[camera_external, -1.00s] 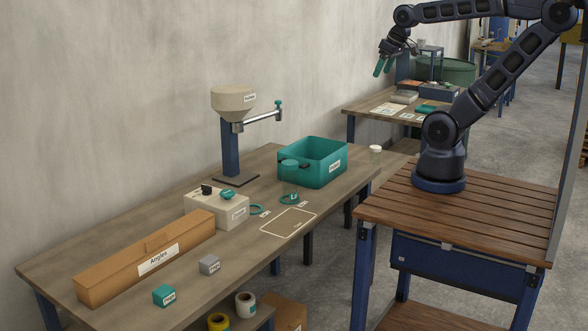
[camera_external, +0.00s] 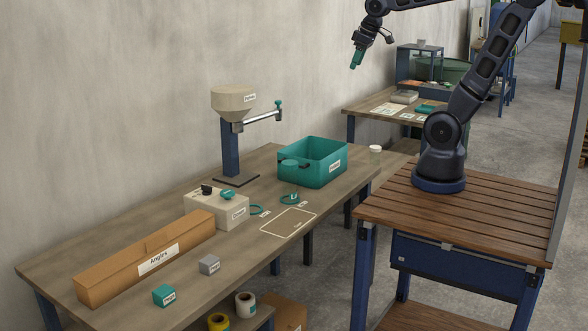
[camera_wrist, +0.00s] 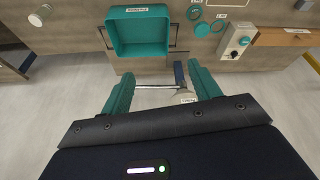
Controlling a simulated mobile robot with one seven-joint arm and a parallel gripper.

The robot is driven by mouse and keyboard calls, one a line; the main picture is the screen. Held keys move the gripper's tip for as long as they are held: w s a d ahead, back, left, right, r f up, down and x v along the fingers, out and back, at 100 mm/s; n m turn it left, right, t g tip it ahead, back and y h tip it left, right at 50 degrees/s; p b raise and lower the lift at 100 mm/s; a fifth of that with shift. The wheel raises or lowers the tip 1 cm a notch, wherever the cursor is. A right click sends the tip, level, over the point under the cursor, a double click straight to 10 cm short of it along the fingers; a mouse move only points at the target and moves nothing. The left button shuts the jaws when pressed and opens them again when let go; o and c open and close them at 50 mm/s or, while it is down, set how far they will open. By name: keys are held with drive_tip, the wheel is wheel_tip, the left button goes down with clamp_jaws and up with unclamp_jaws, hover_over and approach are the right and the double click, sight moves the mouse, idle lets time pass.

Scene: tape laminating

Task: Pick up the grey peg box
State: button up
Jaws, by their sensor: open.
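The grey peg box (camera_external: 209,264) is a small light-grey block with a white label. It sits on the long workbench, in front of the orange Angles box and right of the teal box. In the wrist view, a small grey block (camera_wrist: 303,5) at the top right edge appears to be it, partly cut off. My gripper (camera_external: 356,60) is high in the air at the back, well away from the peg box. Its two teal fingers (camera_wrist: 160,76) are spread apart with nothing between them.
The workbench also holds the teal box (camera_external: 164,296), the orange Angles box (camera_external: 147,264), a cream control box (camera_external: 216,209), a hopper stand (camera_external: 231,150) with a side arm, and a teal bin (camera_external: 313,165). Bare bench surrounds the grey box's front and right.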

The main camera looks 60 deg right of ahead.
drive_tip(key=w+a+n, duration=0.3)
drive_tip(key=w+a, duration=0.5)
drive_tip(key=w+a+f+n+g, duration=0.1)
drive_tip(key=w+a+f+n, duration=0.1)
drive_tip(key=w+a, duration=0.5)
drive_tip(key=w+a+f+n+g, duration=0.1)
drive_tip(key=w+a+f+n, duration=0.15)
drive_tip(key=a, duration=0.75)
drive_tip(key=n+g, duration=0.2)
drive_tip(key=n, duration=0.6)
hover_over(209, 259)
wheel_tip(209, 259, down, 32)
drive_tip(key=shift+f, duration=5.4)
drive_tip(key=c, duration=1.1)
drive_tip(key=shift+r, duration=0.1)
